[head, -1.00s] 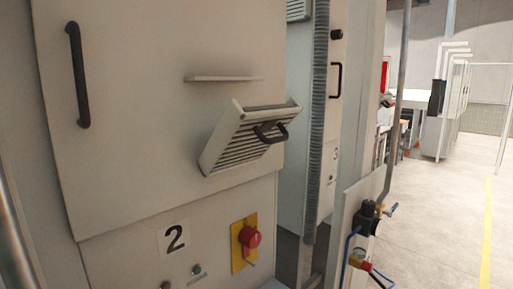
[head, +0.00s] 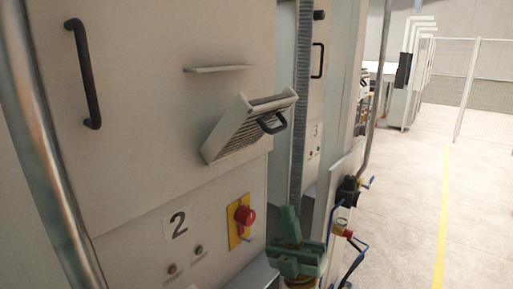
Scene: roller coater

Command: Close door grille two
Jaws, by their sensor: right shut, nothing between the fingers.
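The door grille (head: 243,125) is a slatted pale panel on the door of the cabinet marked 2. It is tilted outward from the door, with its upper edge standing away, and it carries a black handle (head: 272,123). My left gripper is out of view.
The cabinet door has a long black handle (head: 84,75) and a small ledge (head: 218,69) above the grille. A red knob (head: 244,215) on a yellow plate sits below. A ribbed hose (head: 300,110) and valve fittings (head: 347,190) stand to the right. Open floor (head: 405,200) lies farther right.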

